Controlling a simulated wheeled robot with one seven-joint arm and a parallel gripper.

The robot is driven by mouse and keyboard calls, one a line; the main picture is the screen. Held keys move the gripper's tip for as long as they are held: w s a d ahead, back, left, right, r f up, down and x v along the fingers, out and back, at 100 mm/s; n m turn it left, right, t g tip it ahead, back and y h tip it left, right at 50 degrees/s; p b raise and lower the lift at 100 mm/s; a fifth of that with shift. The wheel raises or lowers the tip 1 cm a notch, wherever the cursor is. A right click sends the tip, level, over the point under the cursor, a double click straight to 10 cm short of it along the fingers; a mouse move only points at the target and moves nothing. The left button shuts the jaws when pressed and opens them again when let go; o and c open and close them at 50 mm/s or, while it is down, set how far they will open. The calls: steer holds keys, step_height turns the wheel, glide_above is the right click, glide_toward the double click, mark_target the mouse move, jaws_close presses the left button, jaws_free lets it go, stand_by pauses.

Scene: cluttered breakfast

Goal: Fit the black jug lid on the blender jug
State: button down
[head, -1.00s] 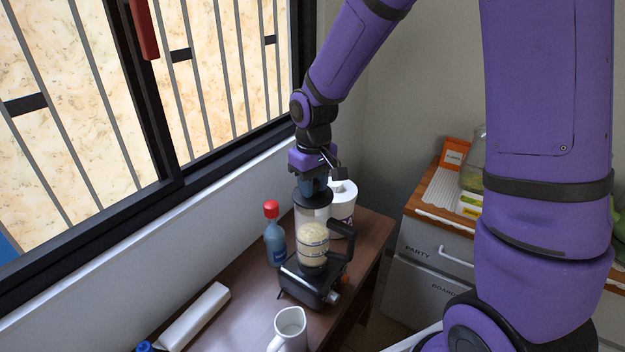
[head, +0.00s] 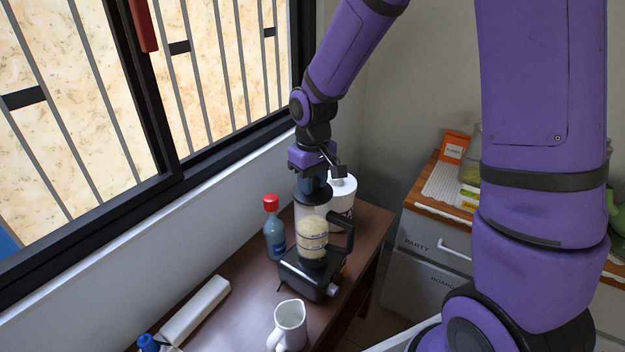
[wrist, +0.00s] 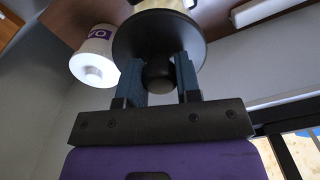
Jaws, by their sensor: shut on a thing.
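The blender jug (head: 312,226) stands upright on its black base (head: 308,277), with its black handle to the right and pale contents inside. The black jug lid (head: 312,194) is level at the jug's mouth. In the wrist view the lid (wrist: 140,42) is a round black disc with a knob. My gripper (head: 313,178) is directly above the jug. In the wrist view my gripper (wrist: 160,74) has its blue fingers on both sides of the knob, shut on it. I cannot tell whether the lid is fully seated. The lid hides most of the jug in the wrist view.
A blue bottle with a red cap (head: 274,230) stands left of the blender. A white roll-shaped container (head: 341,197) stands close behind it at the right. A white pitcher (head: 290,325) is in front. A long white box (head: 195,310) lies on the brown table (head: 245,300) at left.

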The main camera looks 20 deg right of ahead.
steer(key=shift+f, duration=0.7)
stand_by(0.5)
steer(key=c, duration=0.7)
jaws_free()
steer(key=shift+c, duration=0.2)
steer(key=shift+r, duration=1.5)
